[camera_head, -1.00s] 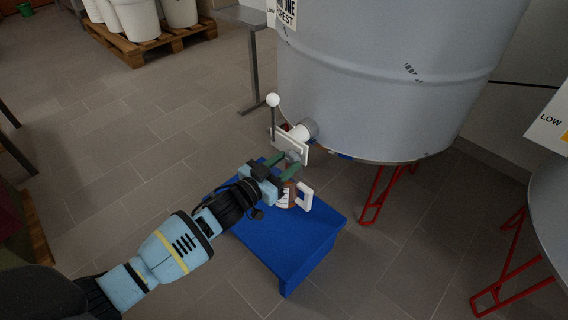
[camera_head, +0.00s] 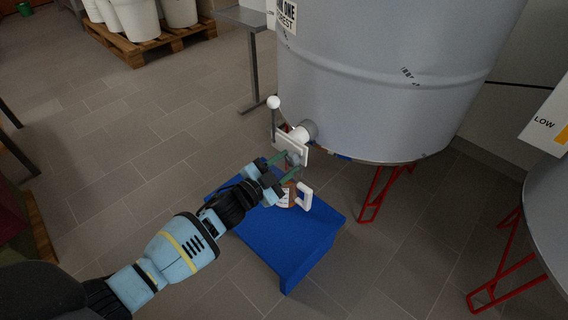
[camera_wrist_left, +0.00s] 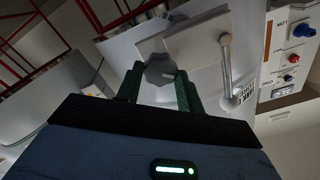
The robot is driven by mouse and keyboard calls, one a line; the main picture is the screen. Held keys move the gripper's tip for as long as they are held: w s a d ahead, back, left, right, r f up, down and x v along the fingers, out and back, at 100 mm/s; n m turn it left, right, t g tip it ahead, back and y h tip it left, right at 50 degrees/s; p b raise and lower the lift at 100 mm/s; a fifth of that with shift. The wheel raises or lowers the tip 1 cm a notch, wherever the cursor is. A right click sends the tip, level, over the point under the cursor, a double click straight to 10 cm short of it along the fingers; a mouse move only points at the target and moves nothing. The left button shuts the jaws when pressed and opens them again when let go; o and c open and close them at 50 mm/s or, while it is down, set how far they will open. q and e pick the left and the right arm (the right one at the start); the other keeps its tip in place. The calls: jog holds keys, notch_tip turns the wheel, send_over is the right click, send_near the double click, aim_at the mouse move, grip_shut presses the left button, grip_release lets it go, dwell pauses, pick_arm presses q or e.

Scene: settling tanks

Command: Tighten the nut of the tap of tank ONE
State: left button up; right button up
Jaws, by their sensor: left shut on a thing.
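Tank ONE (camera_head: 380,80) is the large grey tank in the head view. Its tap (camera_head: 293,139) sticks out low on its side, with a white plate and a lever topped by a white ball. My left gripper (camera_head: 288,163) is at the front of the tap. In the left wrist view its two green fingers (camera_wrist_left: 158,82) stand either side of the grey lobed nut (camera_wrist_left: 160,68) and are shut on it. In the head view the fingers partly hide the nut. My right gripper is in neither view.
A brown jug (camera_head: 291,194) with a white handle stands below the tap on a blue stool (camera_head: 300,245). Red legs (camera_head: 373,195) carry the tank. A second tank (camera_head: 550,215) stands at the right.

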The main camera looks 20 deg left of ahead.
pick_arm(q)
jog(key=m, duration=0.6)
jog(key=shift+m, duration=0.3)
jog(key=m, duration=0.2)
jog(key=shift+m, duration=0.4)
jog(key=shift+m+b, duration=0.3)
jog(key=shift+m, duration=0.3)
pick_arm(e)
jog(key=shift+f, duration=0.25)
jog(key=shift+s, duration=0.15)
pick_arm(q)
jog(key=o, duration=1)
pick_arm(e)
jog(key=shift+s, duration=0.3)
